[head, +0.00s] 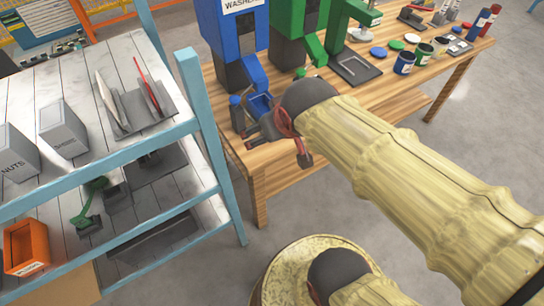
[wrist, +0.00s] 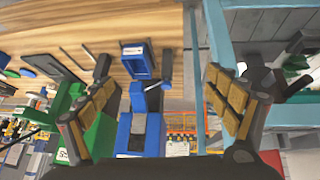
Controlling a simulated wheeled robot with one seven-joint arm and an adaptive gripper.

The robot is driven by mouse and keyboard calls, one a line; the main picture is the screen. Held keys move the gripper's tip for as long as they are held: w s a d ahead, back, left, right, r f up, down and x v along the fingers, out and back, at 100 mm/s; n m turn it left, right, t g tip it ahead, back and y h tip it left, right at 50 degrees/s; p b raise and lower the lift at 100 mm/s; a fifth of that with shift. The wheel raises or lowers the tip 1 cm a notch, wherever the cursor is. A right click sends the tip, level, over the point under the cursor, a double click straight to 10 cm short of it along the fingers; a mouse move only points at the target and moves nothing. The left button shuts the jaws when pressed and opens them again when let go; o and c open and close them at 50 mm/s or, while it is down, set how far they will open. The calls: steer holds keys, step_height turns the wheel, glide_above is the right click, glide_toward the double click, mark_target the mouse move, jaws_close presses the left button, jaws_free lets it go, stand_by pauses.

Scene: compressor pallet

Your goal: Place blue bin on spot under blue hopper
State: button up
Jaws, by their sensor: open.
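The blue hopper (head: 238,35), with a "WASHERS" label, stands at the table's left end in the head view. It shows upside down in the wrist view (wrist: 141,132). The small open blue bin (head: 260,104) is on the tabletop just in front of the hopper's spout. In the wrist view the bin (wrist: 138,64) has a pale label and appears beyond the fingertips. My gripper (wrist: 163,83) is open, its padded fingers wide apart with nothing between them. In the head view my wrist hides part of the area beside the bin, and the spot under it cannot be made out.
A green hopper (head: 290,35) stands right of the blue one, with a dark tray (head: 355,68) nearby. Cans and lids crowd the table's right. A pale blue shelf frame (head: 208,140) rises close on the left, holding grey bins (head: 63,127) and an orange bin (head: 26,246).

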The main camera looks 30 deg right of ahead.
steer(key=s+a+g+y, duration=0.1)
steer(key=s+a, duration=0.4)
steer(key=s, duration=0.3)
steer(key=shift+r+n, duration=0.3)
steer(key=shift+r, duration=0.1)
